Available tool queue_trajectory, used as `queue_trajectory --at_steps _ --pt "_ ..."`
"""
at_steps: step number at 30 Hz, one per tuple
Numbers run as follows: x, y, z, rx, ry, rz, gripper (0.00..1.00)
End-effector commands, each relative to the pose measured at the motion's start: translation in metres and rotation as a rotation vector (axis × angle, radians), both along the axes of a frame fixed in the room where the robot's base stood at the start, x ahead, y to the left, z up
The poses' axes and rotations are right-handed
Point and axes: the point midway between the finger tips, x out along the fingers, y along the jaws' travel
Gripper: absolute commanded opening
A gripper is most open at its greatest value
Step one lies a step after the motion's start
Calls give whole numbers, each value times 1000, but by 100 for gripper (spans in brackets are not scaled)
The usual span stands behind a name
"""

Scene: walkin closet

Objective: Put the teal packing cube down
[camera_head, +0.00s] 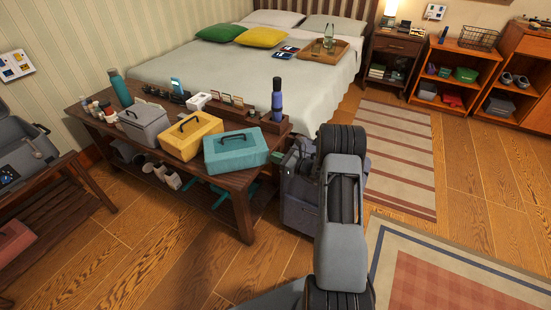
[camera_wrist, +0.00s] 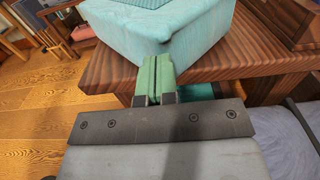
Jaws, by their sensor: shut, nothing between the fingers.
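The teal packing cube (camera_head: 237,152), with a dark handle on top, rests on the front right end of the wooden bench (camera_head: 243,187). In the wrist view the cube (camera_wrist: 165,30) fills the top middle, sitting on the bench top (camera_wrist: 110,72). My gripper (camera_head: 277,157) is just right of the cube, at the bench's end. Its green fingertips (camera_wrist: 157,63) are together and empty, in front of the cube's near corner. I cannot tell whether they touch it. My arm hides part of the floor right of the bench.
A yellow cube (camera_head: 188,136) and a grey cube (camera_head: 146,124) stand left of the teal one. A blue bottle (camera_head: 277,101) and small items line the bench's back. A grey bag (camera_head: 299,195) stands on the floor beside my arm. The floor before the bench is clear.

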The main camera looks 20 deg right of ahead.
Motion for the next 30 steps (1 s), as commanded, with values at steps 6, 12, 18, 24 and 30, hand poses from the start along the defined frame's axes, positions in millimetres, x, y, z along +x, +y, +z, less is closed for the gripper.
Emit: queue_trajectory --at_steps 6,12,18,24,30 --pt "-17 -22 0 0 0 -3 0" --pt "-47 -48 2 2 1 -2 0" --pt "-73 -67 1 2 1 7 0" --pt "-89 -81 0 2 1 7 0" --pt "-95 -86 0 1 1 6 0"
